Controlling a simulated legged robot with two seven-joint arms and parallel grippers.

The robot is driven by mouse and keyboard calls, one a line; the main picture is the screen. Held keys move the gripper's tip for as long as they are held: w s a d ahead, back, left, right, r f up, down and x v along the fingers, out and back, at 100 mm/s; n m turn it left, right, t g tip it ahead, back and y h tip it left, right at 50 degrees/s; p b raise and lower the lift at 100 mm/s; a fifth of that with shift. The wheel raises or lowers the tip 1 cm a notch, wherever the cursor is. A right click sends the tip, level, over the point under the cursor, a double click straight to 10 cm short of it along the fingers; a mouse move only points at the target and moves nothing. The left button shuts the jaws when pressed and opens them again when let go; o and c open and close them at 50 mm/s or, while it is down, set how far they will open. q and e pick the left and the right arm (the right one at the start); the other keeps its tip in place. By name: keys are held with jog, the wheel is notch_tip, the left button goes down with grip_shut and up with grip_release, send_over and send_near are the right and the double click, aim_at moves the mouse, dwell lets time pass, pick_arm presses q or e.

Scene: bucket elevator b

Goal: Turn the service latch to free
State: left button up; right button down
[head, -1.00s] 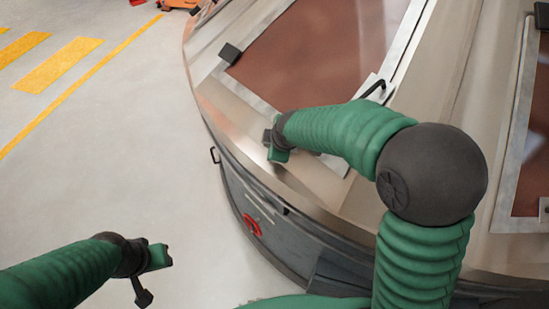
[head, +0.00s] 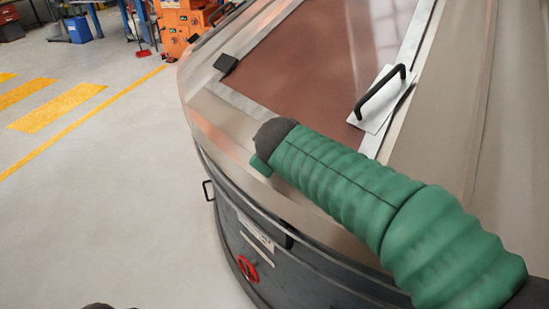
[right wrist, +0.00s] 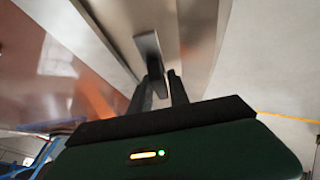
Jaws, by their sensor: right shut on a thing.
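In the head view my right arm reaches across the rim of the large round metal housing (head: 225,125). The green body of my right gripper (head: 262,166) shows at the rim, its fingertips hidden. In the right wrist view the dark fingers of my right gripper (right wrist: 160,85) are shut on a small grey metal lever (right wrist: 149,45) beside a metal edge. I take this lever to be the service latch; its turn position cannot be told. My left gripper is out of view; only a dark sliver shows at the bottom edge.
A red handwheel (head: 247,268) and a small black side handle (head: 208,190) are on the housing's side. The floor (head: 100,190) at left is clear.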

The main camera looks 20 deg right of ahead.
jog(key=shift+w+a+r, duration=0.1)
jog(key=shift+r, duration=0.2)
jog(key=c, duration=1.5)
grip_release()
jog(key=shift+o, duration=0.5)
jog(key=shift+a+f, duration=0.1)
jog(key=shift+f, duration=0.05)
jog(key=b+v, duration=0.1)
jog(key=v, duration=1.5)
jog(key=shift+s+r, duration=0.25)
jog(key=shift+a, duration=0.15)
